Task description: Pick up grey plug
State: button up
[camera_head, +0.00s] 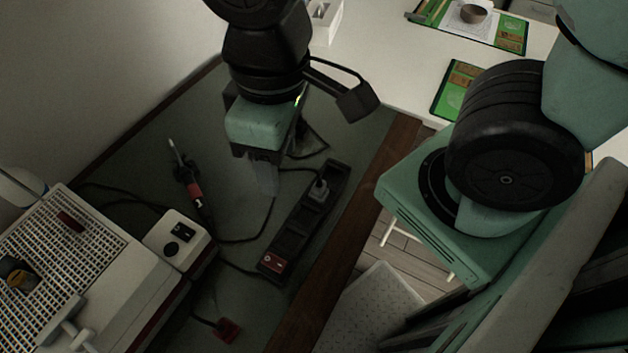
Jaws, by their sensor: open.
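A grey plug (319,190) sits in the far end of a black power strip (291,225), which lies slanted on the dark green mat. A dark cord runs from the plug to the left. My gripper (265,182) is above the mat, to the left of the plug in the picture, and points down. Its fingers look pale and blurred against the mat, open, with nothing seen between them. It looks apart from the plug, though its height over the mat is hard to judge.
A red switch (273,264) is at the strip's near end. A soldering iron (192,187), a white station box (178,239) and a red plug (228,329) are to the left. Cords cross the mat. A brown wooden edge (345,252) borders it on the right.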

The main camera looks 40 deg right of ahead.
aim_at(319, 194)
jog(key=k+j+z, duration=0.15)
jog(key=z, duration=0.35)
jog(key=k+j+z, duration=0.2)
jog(key=z, duration=0.3)
